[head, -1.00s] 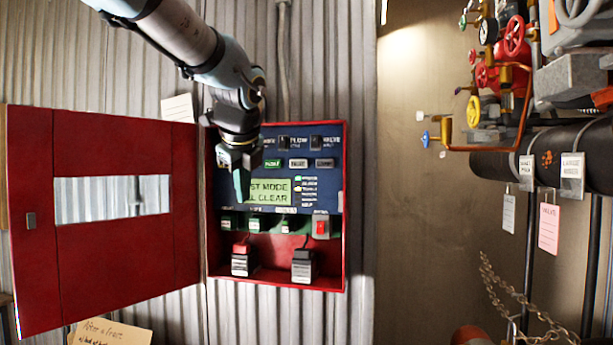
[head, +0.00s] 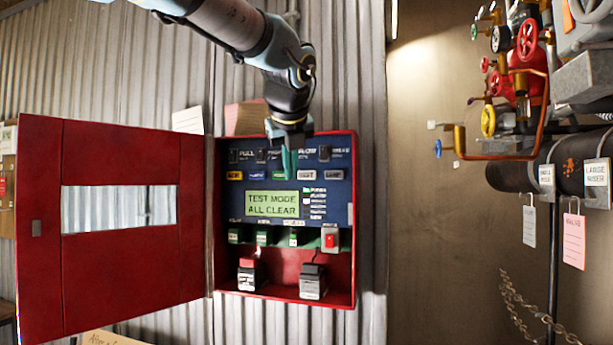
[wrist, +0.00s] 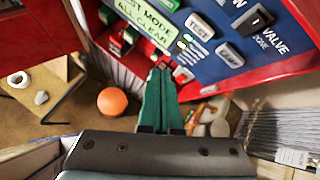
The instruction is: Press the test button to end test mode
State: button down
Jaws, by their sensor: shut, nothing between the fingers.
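The red alarm box (head: 354,250) is open on the corrugated wall, with a dark blue panel inside. Its green display (head: 271,204) reads "TEST MODE ALL CLEAR". The pale TEST button (head: 306,175) sits in the button row above the display. It also shows in the wrist view (wrist: 199,27), beside the display's edge. My gripper (head: 288,170) is in front of the panel, its teal fingers pointing down over the row just left of the TEST button. In the wrist view the fingers (wrist: 160,72) are together and empty. I cannot tell how far the tips are from the panel.
The red box door (head: 120,270) hangs open to the left. Black switches (head: 324,153) line the panel's top. Below the display are green terminals, a red switch (head: 330,240) and two batteries (head: 312,282). Pipes and valves (head: 528,40) stand at the right.

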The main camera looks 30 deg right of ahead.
aim_at(304, 179)
jog(key=shift+w+d+p, duration=1.4)
jog(key=shift+w+d, duration=1.15)
jog(key=shift+w, duration=0.2)
jog(key=shift+w+d+p, duration=0.2)
jog(key=shift+p, duration=0.2)
jog(key=shift+w+d, duration=0.1)
jog(key=shift+w+d+p, duration=0.35)
jog(key=shift+w+p, duration=0.05)
jog(key=shift+p, duration=0.2)
dwell(0.6)
jog(key=shift+s+a, duration=0.65)
jog(key=shift+s, duration=0.05)
